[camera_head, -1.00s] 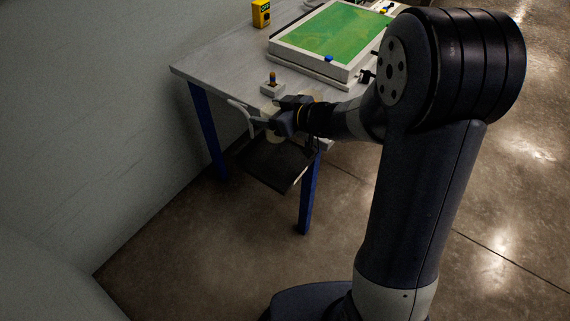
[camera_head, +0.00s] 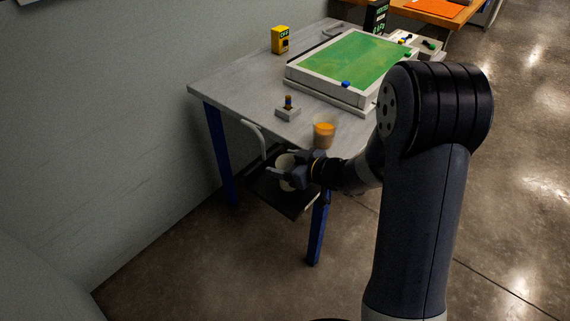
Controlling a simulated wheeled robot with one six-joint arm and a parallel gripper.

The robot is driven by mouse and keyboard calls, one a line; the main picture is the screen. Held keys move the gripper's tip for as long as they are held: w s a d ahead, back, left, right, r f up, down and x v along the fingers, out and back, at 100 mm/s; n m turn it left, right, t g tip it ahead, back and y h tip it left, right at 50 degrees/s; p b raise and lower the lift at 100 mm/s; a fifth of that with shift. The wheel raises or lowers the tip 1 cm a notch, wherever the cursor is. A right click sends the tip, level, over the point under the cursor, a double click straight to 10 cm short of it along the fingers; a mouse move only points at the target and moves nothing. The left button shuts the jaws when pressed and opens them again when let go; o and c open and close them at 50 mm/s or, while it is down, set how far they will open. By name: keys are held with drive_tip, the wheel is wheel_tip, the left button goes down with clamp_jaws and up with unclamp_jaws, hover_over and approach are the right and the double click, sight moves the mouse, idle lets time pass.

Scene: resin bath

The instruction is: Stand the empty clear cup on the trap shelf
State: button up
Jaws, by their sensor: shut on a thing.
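The clear cup (camera_head: 285,161) is pale and looks empty. It is held roughly upright between the fingers of my gripper (camera_head: 284,173), which partly hide it. My gripper is shut on it below tabletop height, by the table's near end. The trap shelf, a dark flat tray (camera_head: 290,202), hangs under that end of the table. In this view the cup is over the shelf; I cannot tell whether its base touches it.
A cup with orange contents (camera_head: 324,133) stands at the table (camera_head: 231,88) corner, just above my wrist. A pale curved pipe (camera_head: 255,134) rises left of my gripper.

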drive_tip(key=shift+f, duration=0.15)
drive_tip(key=o, duration=1)
drive_tip(key=shift+c, duration=0.2)
drive_tip(key=shift+r, duration=0.35)
drive_tip(key=p+v, duration=0.2)
drive_tip(key=v, duration=1)
